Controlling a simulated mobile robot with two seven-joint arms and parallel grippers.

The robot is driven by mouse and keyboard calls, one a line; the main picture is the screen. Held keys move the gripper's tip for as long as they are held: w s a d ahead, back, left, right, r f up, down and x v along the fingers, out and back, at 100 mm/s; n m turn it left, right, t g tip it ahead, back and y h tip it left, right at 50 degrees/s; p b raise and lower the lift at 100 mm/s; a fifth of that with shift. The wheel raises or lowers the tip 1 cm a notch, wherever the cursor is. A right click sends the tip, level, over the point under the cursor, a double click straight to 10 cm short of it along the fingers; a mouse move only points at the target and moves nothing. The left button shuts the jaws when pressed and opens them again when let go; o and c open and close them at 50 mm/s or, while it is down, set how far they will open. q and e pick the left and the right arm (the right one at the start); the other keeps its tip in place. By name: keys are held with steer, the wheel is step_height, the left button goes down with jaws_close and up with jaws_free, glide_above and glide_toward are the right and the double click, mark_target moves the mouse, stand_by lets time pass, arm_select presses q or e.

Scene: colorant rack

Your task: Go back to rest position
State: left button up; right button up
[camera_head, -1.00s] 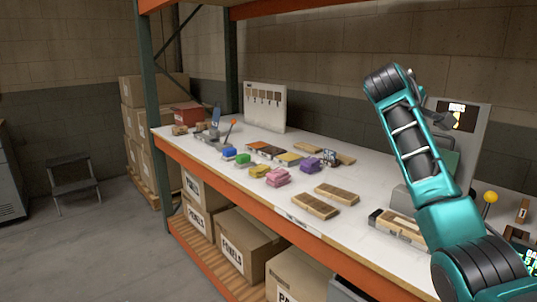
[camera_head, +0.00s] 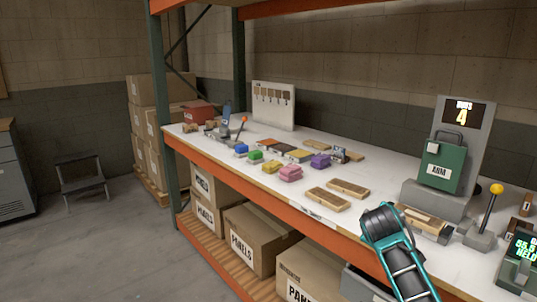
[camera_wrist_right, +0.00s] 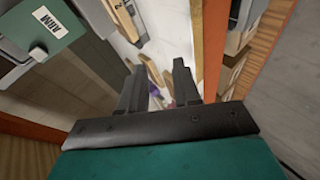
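My right arm (camera_head: 395,250) shows at the bottom right of the head view, in front of the shelf's front edge; its gripper does not show there. In the right wrist view my right gripper (camera_wrist_right: 157,80) has its two dark fingers apart, with nothing held between them. Beyond the fingers lie the white shelf top and small, blurred coloured things. My left arm and left gripper are not in view.
The white shelf top (camera_head: 350,205) holds several coloured blocks, wooden pieces (camera_head: 328,199), a grey machine with a green box (camera_head: 441,167) and a yellow-knobbed lever (camera_head: 496,189). An orange beam (camera_head: 265,199) edges it. Cartons (camera_head: 250,238) stand below.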

steer(key=s+a+f+m+y, duration=0.1)
steer(key=s+a+f+y, duration=0.15)
steer(key=s+f, duration=0.6)
steer(key=s+a+f+m+y, duration=0.1)
steer(key=s+a+f+y, duration=0.15)
steer(key=s+f, duration=0.6)
steer(key=s+a+f+m+y, duration=0.1)
steer(key=s+a+f+m, duration=0.1)
steer(key=s, duration=0.6)
steer(key=s+a+f+m+t+y, duration=0.1)
steer(key=s+a+f+m, duration=0.1)
steer(key=s, duration=0.6)
steer(key=shift+s+a+f, duration=0.25)
steer(key=shift+s+f, duration=0.15)
steer(key=shift+f, duration=0.35)
